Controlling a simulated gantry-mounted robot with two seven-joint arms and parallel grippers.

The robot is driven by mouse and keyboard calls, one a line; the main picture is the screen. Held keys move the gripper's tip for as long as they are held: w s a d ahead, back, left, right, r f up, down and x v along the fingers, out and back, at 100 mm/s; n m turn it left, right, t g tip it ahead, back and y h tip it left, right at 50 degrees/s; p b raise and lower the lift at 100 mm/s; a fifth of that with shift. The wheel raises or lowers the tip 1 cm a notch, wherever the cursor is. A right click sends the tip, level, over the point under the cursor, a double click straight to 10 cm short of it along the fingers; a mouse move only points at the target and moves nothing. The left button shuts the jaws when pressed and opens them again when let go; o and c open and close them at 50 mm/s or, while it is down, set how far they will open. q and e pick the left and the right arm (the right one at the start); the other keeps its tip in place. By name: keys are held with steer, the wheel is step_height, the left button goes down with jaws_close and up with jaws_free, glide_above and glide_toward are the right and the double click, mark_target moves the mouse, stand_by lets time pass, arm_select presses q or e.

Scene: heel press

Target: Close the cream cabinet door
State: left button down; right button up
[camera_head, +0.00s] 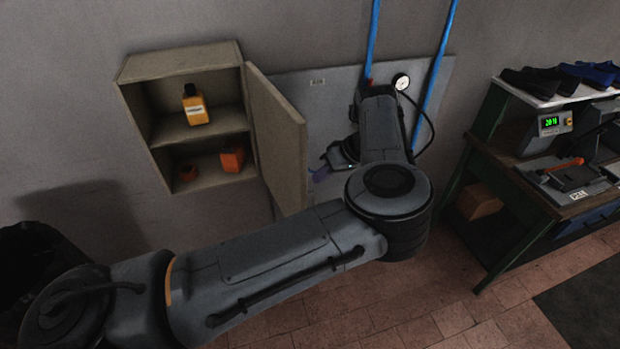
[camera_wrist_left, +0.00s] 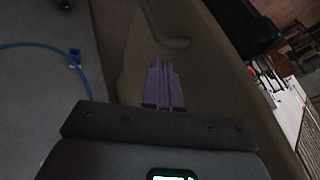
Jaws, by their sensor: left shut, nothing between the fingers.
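The cream cabinet (camera_head: 180,62) hangs on the wall at the left of the head view. Its door (camera_head: 280,140) is hinged at the cabinet's right edge and stands wide open, swung out toward the camera. My left gripper (camera_head: 319,174) is just right of the door, on its outer-face side, near the free edge. In the left wrist view the purple fingers (camera_wrist_left: 163,84) are shut and empty, in front of the door's brownish face (camera_wrist_left: 205,75). A curved handle (camera_wrist_left: 178,42) shows beyond the fingertips. I cannot tell whether the fingers touch the door. My right gripper is not in view.
Inside the cabinet are a yellow bottle (camera_head: 194,105) and orange items (camera_head: 232,159). A gauge (camera_head: 401,82) and blue pipes (camera_head: 436,70) are on the wall panel behind my arm. A workbench (camera_head: 500,165) stands at the right.

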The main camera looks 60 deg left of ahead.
mark_target(310, 192)
arm_select(q)
steer(key=shift+s+r+p, duration=0.15)
steer(key=shift+s+p, duration=0.25)
steer(key=shift+s, duration=1.4)
steer(key=shift+s+a, duration=0.1)
